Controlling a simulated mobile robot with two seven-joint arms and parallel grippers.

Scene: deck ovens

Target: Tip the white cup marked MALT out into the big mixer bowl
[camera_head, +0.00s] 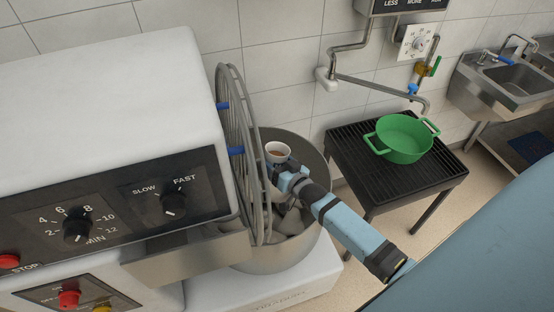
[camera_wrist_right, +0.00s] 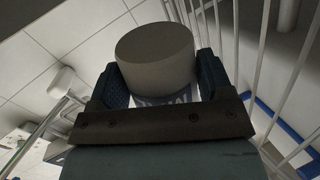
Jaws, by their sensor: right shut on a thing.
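The white cup (camera_head: 277,152) is upright in the head view, with brown contents showing inside its rim. My right gripper (camera_head: 286,172) is shut on it and holds it over the big steel mixer bowl (camera_head: 313,222). In the right wrist view the cup (camera_wrist_right: 155,55) sits between the two finger pads of my right gripper (camera_wrist_right: 163,85); blue marking shows low on its side, but I cannot read it. Part of the bowl is hidden behind the wire guard and my right arm. My left gripper is not in view.
The wire guard (camera_head: 233,150) stands upright just left of the cup. The mixer body (camera_head: 110,100) with knobs fills the left. A green pot (camera_head: 404,138) stands on a black slatted stand (camera_head: 372,180) at right, under a pipe spout (camera_head: 400,94). A steel sink (camera_head: 515,80) is farther right.

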